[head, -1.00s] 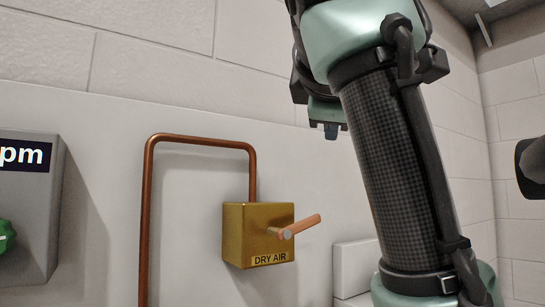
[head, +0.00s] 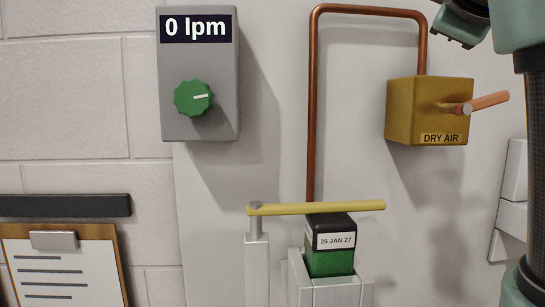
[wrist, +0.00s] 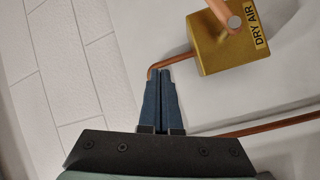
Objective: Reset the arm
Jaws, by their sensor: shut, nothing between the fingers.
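My gripper (wrist: 160,76) shows in the wrist view with its two dark blue fingers pressed together and nothing between them. It points toward the white panel, left of the brass DRY AIR valve box (wrist: 225,42). A copper pipe (wrist: 172,61) runs from the box behind the fingertips. In the head view only the lower end of my arm's hand shows at the top right, above the valve box (head: 428,112) and apart from it; the fingertips cannot be made out there. The valve's copper-coloured lever (head: 488,102) sticks out to the right.
A grey box (head: 198,115) reads 0 lpm and has a green knob (head: 193,98). A yellow bar (head: 318,208) lies across a green and black block (head: 330,262) labelled 25 JAN 27 in a white holder. A clipboard (head: 65,265) hangs at the lower left.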

